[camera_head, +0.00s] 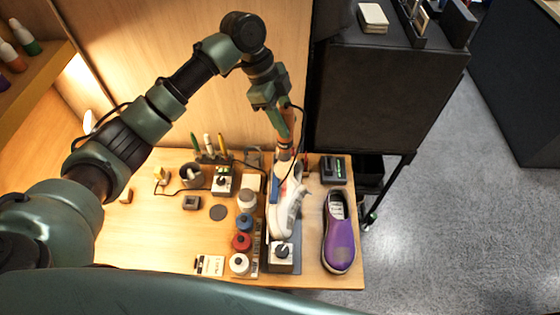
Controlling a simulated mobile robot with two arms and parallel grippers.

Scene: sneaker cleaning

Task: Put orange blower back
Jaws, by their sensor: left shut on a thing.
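My left arm reaches over the table from the left and bends down at the wrist. My left gripper (284,132) points down above the back of the white sneaker, near the table's rear edge. It is shut on a slim orange-brown thing (285,152), which seems to be the orange blower; the fingers and wrist hide part of it. The white sneaker (288,207) is on a stand with a dark base, just below the gripper. Whether the held thing touches the sneaker or stand cannot be told. My right gripper is out of view.
A purple shoe (340,237) lies at the table's right. Red, blue and white-capped bottles (241,242) line the sneaker's left side. A grey cup (191,176) and upright pens (209,145) stand at the back. The left front of the table (150,235) is clear.

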